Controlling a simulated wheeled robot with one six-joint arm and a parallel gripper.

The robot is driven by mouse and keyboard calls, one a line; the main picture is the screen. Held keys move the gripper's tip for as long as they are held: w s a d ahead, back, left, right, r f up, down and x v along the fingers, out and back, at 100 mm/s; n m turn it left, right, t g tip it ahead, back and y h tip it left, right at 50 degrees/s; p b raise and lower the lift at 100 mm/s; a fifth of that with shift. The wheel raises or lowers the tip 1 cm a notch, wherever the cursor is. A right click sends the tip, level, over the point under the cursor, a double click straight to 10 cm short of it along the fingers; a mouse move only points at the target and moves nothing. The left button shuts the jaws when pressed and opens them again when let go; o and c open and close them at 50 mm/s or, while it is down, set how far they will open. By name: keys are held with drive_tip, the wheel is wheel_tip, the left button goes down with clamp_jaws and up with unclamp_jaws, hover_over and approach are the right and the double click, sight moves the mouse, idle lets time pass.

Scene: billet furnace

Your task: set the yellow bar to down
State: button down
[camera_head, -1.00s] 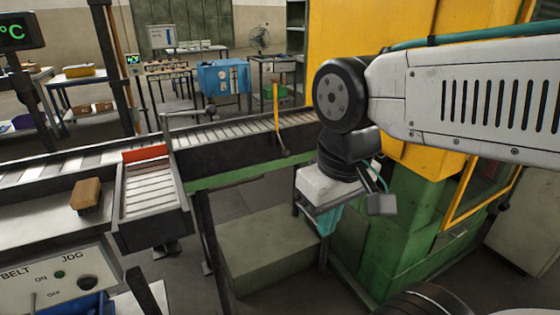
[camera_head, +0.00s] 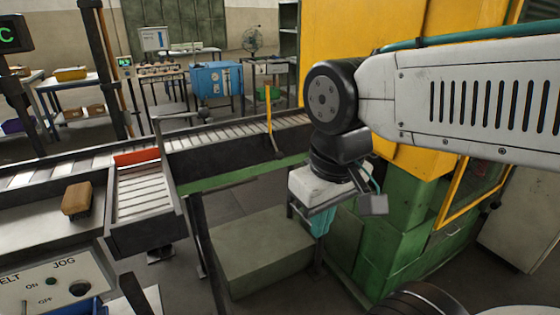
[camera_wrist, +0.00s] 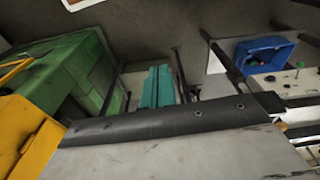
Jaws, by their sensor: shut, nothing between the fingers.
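A thin yellow bar (camera_head: 269,112) stands nearly upright at the near side of the roller conveyor, in the middle of the head view. Its lower end meets a dark piece by the conveyor's side rail. My gripper (camera_head: 321,224) hangs pointing down, in front of and to the right of the bar in the picture, apart from it. Its teal fingers are together and hold nothing. In the wrist view the teal fingers (camera_wrist: 157,88) show above the dark floor. The yellow bar is not seen there.
The conveyor (camera_head: 230,134) runs across behind my gripper. A green and yellow machine (camera_head: 405,225) stands close on the right. A low grey-green block (camera_head: 262,255) lies below. A brown block (camera_head: 77,199) sits on the left bench, and a blue bin shows in the wrist view (camera_wrist: 264,55).

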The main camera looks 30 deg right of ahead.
drive_tip(key=c, duration=1.5)
unclamp_jaws()
drive_tip(key=shift+d, duration=0.1)
drive_tip(key=o, duration=0.4)
drive_tip(key=f, duration=0.1)
drive_tip(key=w+d+f+g, duration=0.1)
drive_tip(key=f+g, duration=0.1)
drive_tip(key=shift+w+d+f+m, duration=0.2)
drive_tip(key=shift+w+f+m, duration=0.1)
drive_tip(key=shift+w+m, duration=0.1)
drive_tip(key=m+t+h, duration=0.4)
drive_tip(key=t+h, duration=0.1)
drive_tip(key=t, duration=1.2)
approach(278, 153)
drive_tip(key=w+f, duration=0.1)
drive_tip(key=w+d, duration=0.1)
drive_tip(key=w+d+f, duration=0.1)
drive_tip(key=w, duration=0.1)
drive_tip(key=shift+w+f, duration=0.1)
drive_tip(key=shift+f, duration=0.2)
drive_tip(key=shift+w+r+t, duration=0.1)
drive_tip(key=shift+r+t, duration=0.2)
drive_tip(key=shift+t, duration=0.1)
drive_tip(key=shift+w+m, duration=0.3)
drive_tip(key=shift+w, duration=0.05)
drive_tip(key=x, duration=0.7)
drive_tip(key=shift+d, duration=0.1)
